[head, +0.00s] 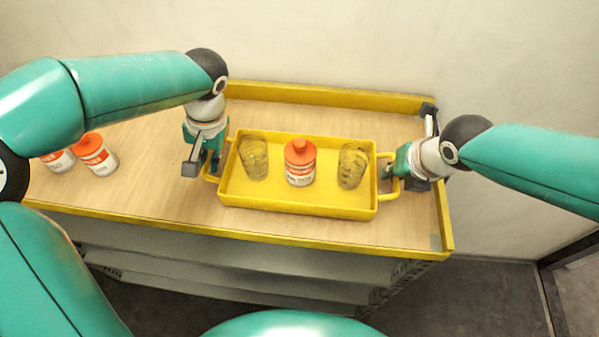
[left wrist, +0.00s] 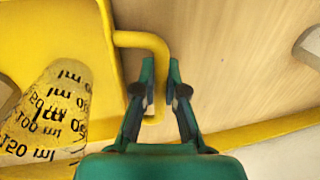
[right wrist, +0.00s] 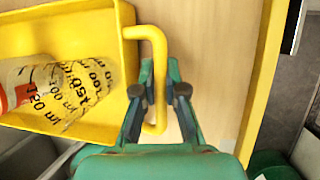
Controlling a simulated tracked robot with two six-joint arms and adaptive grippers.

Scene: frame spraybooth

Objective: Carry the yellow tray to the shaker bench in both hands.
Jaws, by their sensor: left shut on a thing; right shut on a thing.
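The yellow tray (head: 300,210) is on the wooden top of a yellow-edged bench, with a handle at each end. It holds a white bottle with an orange cap (head: 300,163) between two clear graduated cups, the left cup (head: 254,158) and the right cup (head: 352,166), all upright. My left gripper (head: 210,172) is shut on the left handle, which also shows in the left wrist view (left wrist: 145,40). My right gripper (head: 392,172) is shut on the right handle, seen in the right wrist view (right wrist: 158,60). I cannot tell whether the tray touches the bench top.
Two more orange-capped bottles, one nearer (head: 97,155) and one partly hidden by my left arm (head: 58,160), stand on the bench top (head: 150,190) at the left. A raised yellow rim (head: 330,96) runs along the back by the wall. Grey floor (head: 480,295) shows at the lower right.

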